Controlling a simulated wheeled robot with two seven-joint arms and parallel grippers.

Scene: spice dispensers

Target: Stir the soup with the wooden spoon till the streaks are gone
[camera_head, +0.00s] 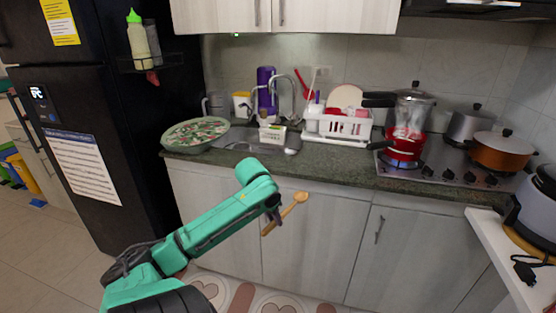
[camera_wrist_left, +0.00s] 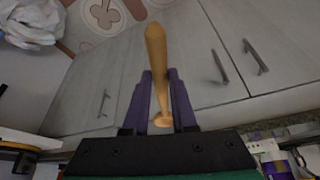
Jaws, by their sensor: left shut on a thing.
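The wooden spoon (camera_head: 299,199) is in the grip of my left gripper (camera_head: 276,214), in front of the lower cabinets and below counter height. It tilts, with its broad bowl up and to the right. My left gripper is shut on it. In the left wrist view the spoon (camera_wrist_left: 155,60) stands between the two dark fingers (camera_wrist_left: 160,95). No open soup surface shows. An orange pot (camera_head: 499,154) with a lid sits on the stove at the right, its inside hidden. My right gripper is not in view.
A white dish rack (camera_head: 340,128), a sink and a green patterned bowl (camera_head: 195,134) line the counter. A white side surface (camera_head: 505,250) juts out at the right.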

